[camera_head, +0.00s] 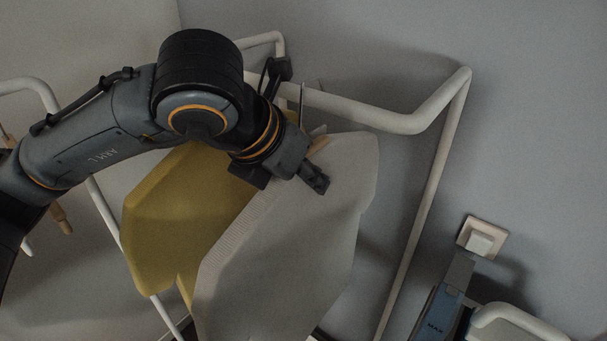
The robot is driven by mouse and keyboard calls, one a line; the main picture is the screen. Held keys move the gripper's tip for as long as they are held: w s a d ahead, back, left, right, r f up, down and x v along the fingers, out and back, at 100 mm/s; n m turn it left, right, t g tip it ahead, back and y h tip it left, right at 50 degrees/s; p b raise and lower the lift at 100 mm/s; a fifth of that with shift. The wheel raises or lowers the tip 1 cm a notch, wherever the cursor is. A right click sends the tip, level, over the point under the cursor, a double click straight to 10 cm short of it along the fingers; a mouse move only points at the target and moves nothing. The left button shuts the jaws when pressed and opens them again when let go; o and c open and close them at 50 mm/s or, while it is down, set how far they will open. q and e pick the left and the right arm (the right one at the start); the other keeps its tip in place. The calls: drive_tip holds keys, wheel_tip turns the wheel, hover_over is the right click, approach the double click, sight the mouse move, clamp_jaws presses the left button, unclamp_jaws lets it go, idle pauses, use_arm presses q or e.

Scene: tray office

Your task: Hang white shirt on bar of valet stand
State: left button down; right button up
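The white shirt (290,250) hangs below the valet stand's upper white bar (365,112), in front of a yellow shirt (185,215). A thin metal hook (302,100) rises beside the bar above the white shirt, and a bit of wooden hanger (318,145) shows at its top. I cannot tell whether the hook sits over the bar, as my arm covers that part. My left gripper (314,178) is at the white shirt's collar, in front of it. Its grip is hidden from this angle. My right gripper is out of view.
White tube frames slope down at the left (105,215) and right (425,205) of the shirts. A wall switch (480,240) is on the grey wall. A blue-grey object marked MAX (440,315) and a curved white tube (515,315) stand at the lower right.

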use_arm(q)
drive_tip(key=shift+f, duration=0.15)
drive_tip(key=c, duration=0.9)
unclamp_jaws()
drive_tip(key=shift+c, duration=0.2)
